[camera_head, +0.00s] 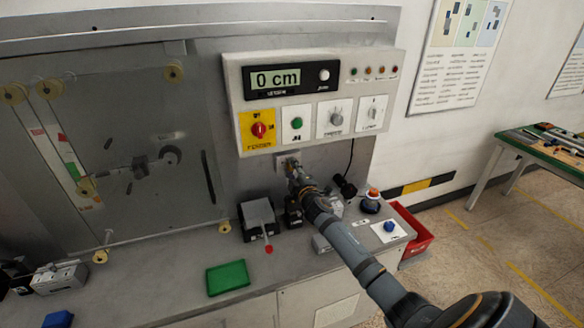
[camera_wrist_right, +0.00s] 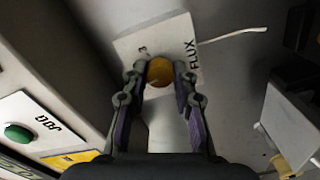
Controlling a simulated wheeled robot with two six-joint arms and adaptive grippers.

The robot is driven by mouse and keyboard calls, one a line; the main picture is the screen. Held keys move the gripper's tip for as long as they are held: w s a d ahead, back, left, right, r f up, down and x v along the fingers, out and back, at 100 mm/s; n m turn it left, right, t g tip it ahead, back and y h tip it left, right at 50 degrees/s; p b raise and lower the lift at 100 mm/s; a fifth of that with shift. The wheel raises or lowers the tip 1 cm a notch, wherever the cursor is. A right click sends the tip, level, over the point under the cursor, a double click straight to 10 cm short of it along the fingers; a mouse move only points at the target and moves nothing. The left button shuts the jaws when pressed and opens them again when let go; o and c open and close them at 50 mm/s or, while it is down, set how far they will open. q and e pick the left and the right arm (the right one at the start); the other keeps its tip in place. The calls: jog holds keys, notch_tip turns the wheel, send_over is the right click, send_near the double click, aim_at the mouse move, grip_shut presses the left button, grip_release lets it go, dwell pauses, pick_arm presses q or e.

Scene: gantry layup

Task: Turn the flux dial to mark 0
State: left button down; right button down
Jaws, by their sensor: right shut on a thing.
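The flux dial (camera_wrist_right: 160,72) is a round orange-yellow knob on a white plate (camera_wrist_right: 135,45) lettered FLUX. A printed 3 shows beside the knob; a mark 0 and the knob's pointer cannot be made out. My right gripper (camera_wrist_right: 161,82) has a finger on each side of the knob and is shut on it. In the head view, my right gripper (camera_head: 293,170) reaches the small flux plate (camera_head: 281,161) on the panel below the control box, covering most of the dial. My left gripper is not in view.
The control box (camera_head: 397,62) above has a display reading 0 cm, a red switch on yellow (camera_head: 259,130), a green button (camera_head: 297,123) and two grey dials. A lever box (camera_head: 258,214), green tray (camera_head: 228,278) and blue button (camera_head: 389,227) are on the bench.

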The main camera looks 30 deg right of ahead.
jog(key=n+p, duration=0.1)
jog(key=n, duration=0.4)
jog(key=shift+n+p, duration=0.3)
jog(key=shift+p, duration=0.05)
jog(key=n+p, duration=0.1)
jog(key=n, duration=0.4)
jog(key=shift+f, duration=0.2)
jog(key=shift+n, duration=0.3)
jog(key=c, duration=1.1)
grip_release()
jog(key=shift+o, duration=0.2)
jog(key=shift+s, duration=0.15)
jog(key=v, duration=1.1)
jog(key=shift+s+a, duration=0.2)
jog(key=shift+s, duration=0.15)
